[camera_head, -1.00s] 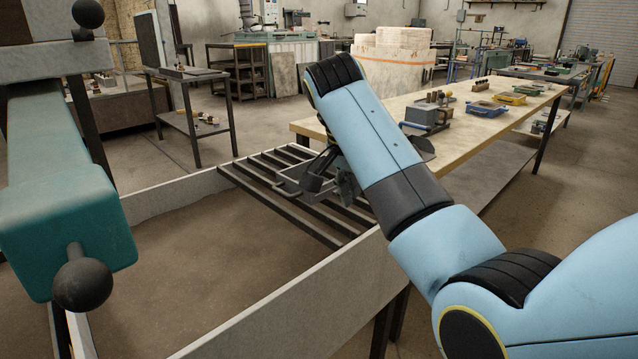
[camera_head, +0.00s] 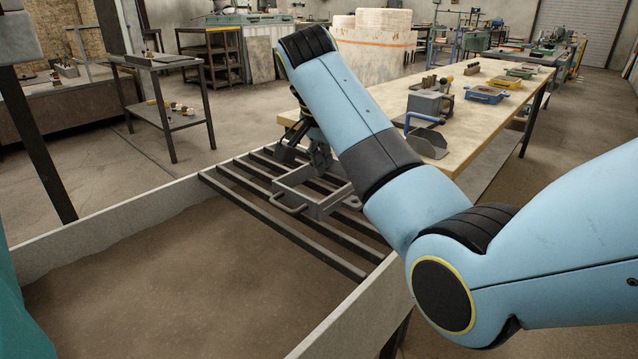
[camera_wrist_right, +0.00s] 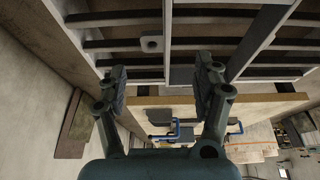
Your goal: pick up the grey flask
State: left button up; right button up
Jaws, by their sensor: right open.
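The grey flask (camera_head: 318,207) is an open rectangular frame with a loop handle on its near left side. It rests on the dark bars of the rack. My right gripper (camera_head: 310,152) is just above its far side in the head view, partly hidden by my forearm. In the right wrist view, the flask's walls (camera_wrist_right: 167,40) run in from the top edge with a handle lug at their left. My right gripper (camera_wrist_right: 163,82) is open there, fingers apart. I cannot tell whether a finger touches the flask. My left gripper is out of view.
The rack (camera_head: 325,258) spans a sand-filled bin with a pale rim (camera_head: 130,212). A wooden bench (camera_head: 480,105) behind holds a grey block with a blue handle (camera_head: 424,112), a blue frame (camera_head: 487,95) and a yellow frame (camera_head: 502,83). Bare sand (camera_head: 180,290) lies left.

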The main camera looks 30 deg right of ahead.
aim_at(355, 199)
jog(key=shift+x, duration=1.2)
jog(key=x, duration=0.1)
jog(key=b+x, duration=0.1)
jog(key=x, duration=0.3)
jog(key=shift+s+d+r, duration=0.15)
jog(key=shift+s+d, duration=0.15)
jog(key=shift+d+f+b, duration=0.1)
jog(key=shift+f+b, duration=0.15)
jog(key=shift+b, duration=0.05)
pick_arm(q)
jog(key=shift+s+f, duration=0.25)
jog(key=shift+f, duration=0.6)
pick_arm(e)
jog(key=c, duration=0.4)
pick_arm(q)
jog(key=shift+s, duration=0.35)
pick_arm(e)
jog(key=shift+w+r, duration=0.1)
grip_shut()
